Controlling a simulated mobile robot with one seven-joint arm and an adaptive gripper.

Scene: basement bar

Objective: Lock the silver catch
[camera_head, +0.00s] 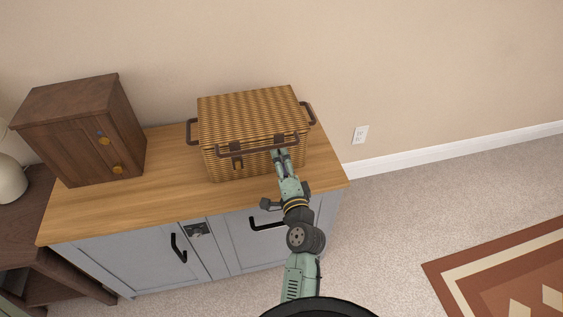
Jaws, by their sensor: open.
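A wicker basket (250,108) with brown handles stands closed on the wooden top of a grey cabinet. A second catch (279,139) shows on the right of the front, just above my fingertips. At this size I cannot tell the colour or state of this second catch. My gripper (281,155) is open at the basket's right front, close to that catch; I cannot tell if it touches. My gripper hides part of the basket front there.
A dark wooden box (82,130) with two knobs stands left on the top (150,188).

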